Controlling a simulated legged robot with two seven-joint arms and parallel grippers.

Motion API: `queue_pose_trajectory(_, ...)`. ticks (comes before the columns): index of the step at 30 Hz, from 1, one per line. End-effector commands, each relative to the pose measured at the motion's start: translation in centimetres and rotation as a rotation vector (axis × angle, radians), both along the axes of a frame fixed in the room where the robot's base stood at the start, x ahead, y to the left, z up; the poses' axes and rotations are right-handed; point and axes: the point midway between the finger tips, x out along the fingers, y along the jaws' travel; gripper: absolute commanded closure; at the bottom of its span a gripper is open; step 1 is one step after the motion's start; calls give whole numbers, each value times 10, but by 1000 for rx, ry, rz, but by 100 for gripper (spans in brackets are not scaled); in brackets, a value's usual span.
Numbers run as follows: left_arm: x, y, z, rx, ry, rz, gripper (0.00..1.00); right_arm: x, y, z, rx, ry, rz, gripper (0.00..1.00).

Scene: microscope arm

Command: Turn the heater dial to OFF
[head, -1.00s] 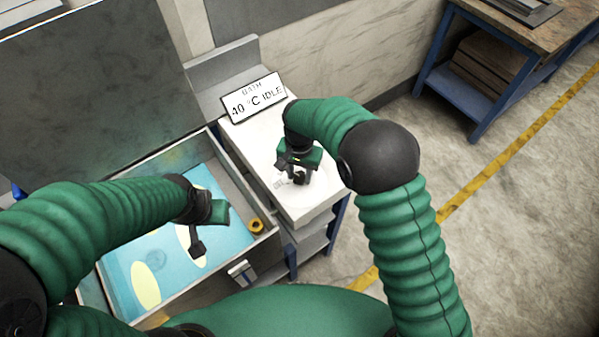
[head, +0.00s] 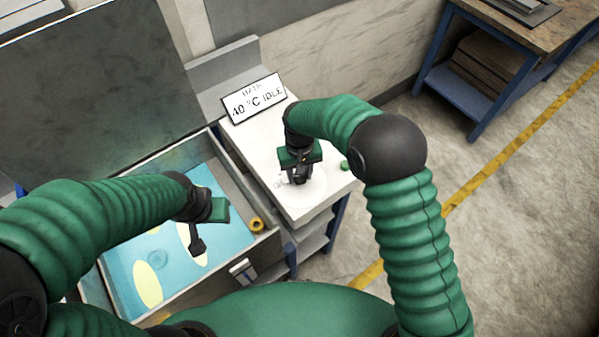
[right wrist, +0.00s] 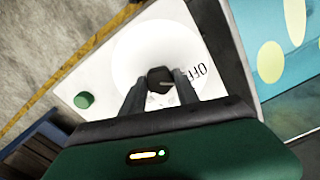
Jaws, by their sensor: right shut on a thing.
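The heater dial is a dark knob (right wrist: 160,78) on a round white plate in the right wrist view. The word OFF (right wrist: 199,72) is printed to its right. My right gripper (right wrist: 160,88) is shut on the knob, with one finger on each side. In the head view my right gripper (head: 298,182) points down at the white panel top (head: 257,146) and mostly hides the dial. A sign (head: 254,98) behind it reads BATH 40 °C IDLE. My left gripper (head: 196,240) hangs over the open bath; its finger opening is unclear.
A green button (right wrist: 84,100) stands on the panel beside the dial. The open bath (head: 233,160) holds blue water with pale yellow ovals (head: 147,284). A small yellow ring (head: 257,225) lies at its near right corner. A workbench (head: 530,40) stands far right.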

Motion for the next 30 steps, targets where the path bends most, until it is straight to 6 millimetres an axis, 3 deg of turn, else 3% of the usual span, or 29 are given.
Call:
queue_pose_trajectory(9, 0, 0, 2, 0, 0, 0, 64, 5, 1, 4, 4, -14, 102, 100)
queue_pose_trajectory(23, 0, 0, 3, 0, 0, 0, 64, 5, 1, 4, 5, -16, 116, 100)
queue_pose_trajectory(24, 0, 0, 3, 0, 0, 0, 64, 5, 1, 4, 5, -16, 116, 58)
queue_pose_trajectory(28, 0, 0, 2, 0, 0, 0, 64, 4, 1, 3, 4, -11, 115, 41)
queue_pose_trajectory(30, 0, 0, 2, 0, 0, 0, 64, 3, 1, 2, 3, -9, 115, 41)
